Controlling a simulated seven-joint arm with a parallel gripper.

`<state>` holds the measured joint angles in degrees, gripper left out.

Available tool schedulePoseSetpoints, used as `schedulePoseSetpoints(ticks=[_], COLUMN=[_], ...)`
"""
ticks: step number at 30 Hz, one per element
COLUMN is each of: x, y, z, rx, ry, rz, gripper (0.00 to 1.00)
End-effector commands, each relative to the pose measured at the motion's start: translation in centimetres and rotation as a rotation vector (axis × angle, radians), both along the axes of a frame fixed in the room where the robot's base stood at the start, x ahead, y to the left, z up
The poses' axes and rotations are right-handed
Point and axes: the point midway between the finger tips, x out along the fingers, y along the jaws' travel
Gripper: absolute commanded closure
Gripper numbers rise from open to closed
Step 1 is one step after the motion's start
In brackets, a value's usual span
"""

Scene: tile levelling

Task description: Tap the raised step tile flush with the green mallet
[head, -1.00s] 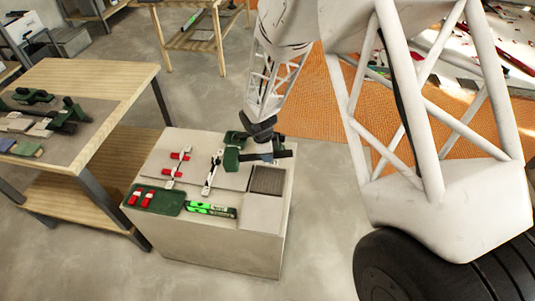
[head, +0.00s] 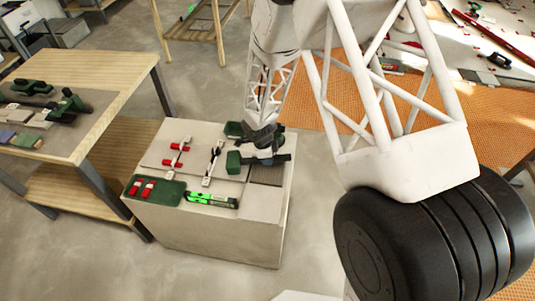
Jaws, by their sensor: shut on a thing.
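The green mallet shows as a green block-shaped head (head: 234,162) with a dark handle reaching right, above the far right part of a pale block. My gripper (head: 265,139) points down and is shut on the mallet; its fingertips are small and partly hidden. I cannot tell whether the mallet touches the surface below. A dark textured tile (head: 266,176) lies just in front of the mallet, partly covered by it. A plain light tile (head: 260,204) lies nearer. Which tile is raised cannot be made out at this size.
The pale block (head: 212,238) also carries red-and-white clamps (head: 177,155), a white-and-black tool (head: 212,163), a green tray with red pieces (head: 152,190) and a bright green level (head: 211,199). A wooden bench (head: 95,72) with tools stands left. Orange matting (head: 315,105) lies behind.

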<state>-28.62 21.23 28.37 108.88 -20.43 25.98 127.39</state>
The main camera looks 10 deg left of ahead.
Motion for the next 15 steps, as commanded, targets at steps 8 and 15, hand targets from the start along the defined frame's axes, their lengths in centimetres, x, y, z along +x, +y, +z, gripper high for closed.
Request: schedulePoseSetpoints(ticks=[8, 15], x=[0.1, 0.1], y=[0.0, 0.0], z=[-0.2, 1.3], rx=[0.001, 0.001], ry=[-0.002, -0.003], rz=[-0.001, 0.0], gripper=[1.0, 1.0])
